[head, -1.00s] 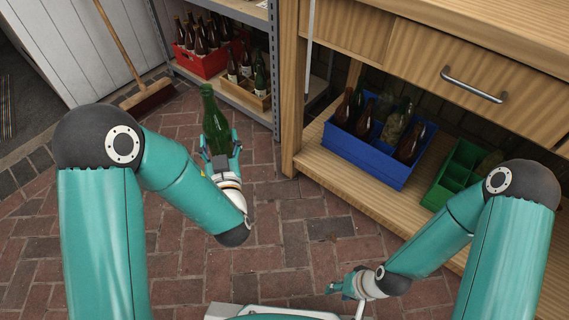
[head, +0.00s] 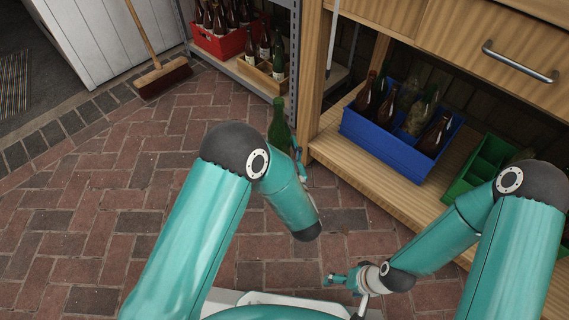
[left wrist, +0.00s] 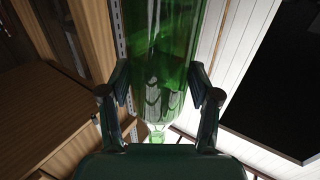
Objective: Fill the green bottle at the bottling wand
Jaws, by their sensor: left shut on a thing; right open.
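The green bottle (head: 279,122) stands upright in my left gripper, in front of the shelf post in the head view. My left arm hides its lower part there. In the left wrist view the bottle (left wrist: 165,50) fills the space between the two fingers of my left gripper (left wrist: 161,105), which is shut on it. My right gripper (head: 338,280) is open and empty, low over the brick floor. A thin pale vertical rod (head: 335,35) shows beside the bench leg; I cannot tell whether it is the bottling wand.
A blue crate (head: 395,152) with brown bottles and a green crate (head: 478,170) stand on the bench's lower shelf. A red crate (head: 220,42) and a wooden crate (head: 258,78) stand on the metal shelf. A broom (head: 162,78) leans left.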

